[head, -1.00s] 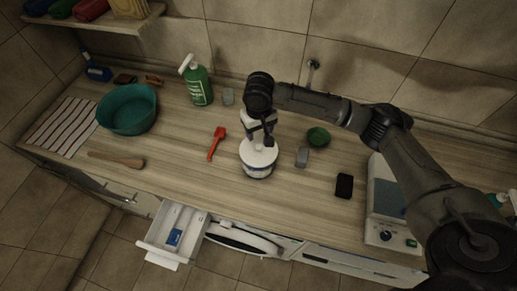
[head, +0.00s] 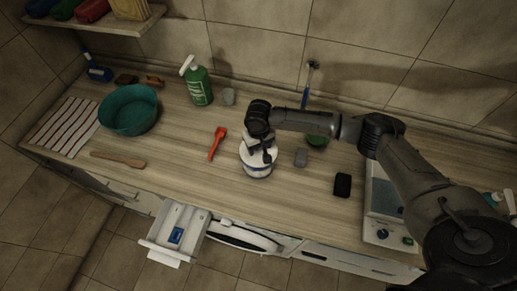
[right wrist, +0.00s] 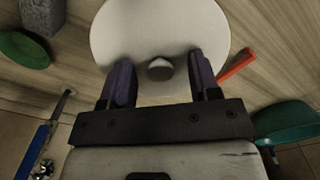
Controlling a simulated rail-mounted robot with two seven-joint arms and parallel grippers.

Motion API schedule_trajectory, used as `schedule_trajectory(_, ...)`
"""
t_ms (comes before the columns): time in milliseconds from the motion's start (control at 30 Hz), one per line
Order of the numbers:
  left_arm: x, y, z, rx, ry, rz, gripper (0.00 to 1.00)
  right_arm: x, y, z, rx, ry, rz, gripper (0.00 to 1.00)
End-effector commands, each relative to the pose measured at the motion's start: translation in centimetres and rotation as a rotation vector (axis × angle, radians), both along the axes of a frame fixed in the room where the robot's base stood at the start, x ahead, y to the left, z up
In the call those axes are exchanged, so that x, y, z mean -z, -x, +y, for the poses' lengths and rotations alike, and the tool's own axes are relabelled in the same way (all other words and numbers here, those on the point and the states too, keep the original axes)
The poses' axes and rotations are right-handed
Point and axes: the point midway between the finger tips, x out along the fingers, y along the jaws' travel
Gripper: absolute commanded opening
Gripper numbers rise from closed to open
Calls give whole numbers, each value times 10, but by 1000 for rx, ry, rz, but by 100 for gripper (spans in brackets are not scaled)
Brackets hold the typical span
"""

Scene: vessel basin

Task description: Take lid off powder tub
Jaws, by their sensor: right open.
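The powder tub (head: 257,171) is a round white tub with a dark band, upright on the wooden counter. Its white lid (right wrist: 160,28) is on top and has a small round knob (right wrist: 160,69) in the middle. My right gripper (head: 262,153) is over the lid, partly covering it in the head view. In the right wrist view its open fingers (right wrist: 160,82) stand on either side of the knob, with a gap on both sides. I cannot tell how far the fingertips are above the lid. My left gripper is not in view.
A red scoop (head: 217,143) lies left of the tub. A grey block (head: 301,157), a green bowl (head: 317,140) and a black block (head: 343,185) are to its right. A white drawer (head: 178,232) hangs open below the counter front.

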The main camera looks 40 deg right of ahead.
Motion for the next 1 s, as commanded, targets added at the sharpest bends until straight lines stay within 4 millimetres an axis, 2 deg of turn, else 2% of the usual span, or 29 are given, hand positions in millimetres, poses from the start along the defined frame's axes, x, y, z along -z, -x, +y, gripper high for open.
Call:
schedule_trajectory(200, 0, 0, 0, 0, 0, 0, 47, 0, 0, 0, 0, 0, 0, 55)
schedule_trajectory(733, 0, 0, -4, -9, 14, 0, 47, 0, 0, 0, 0, 0, 0, 4)
schedule_trajectory(1000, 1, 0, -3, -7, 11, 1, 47, -1, 0, 0, 0, 0, -1, 3)
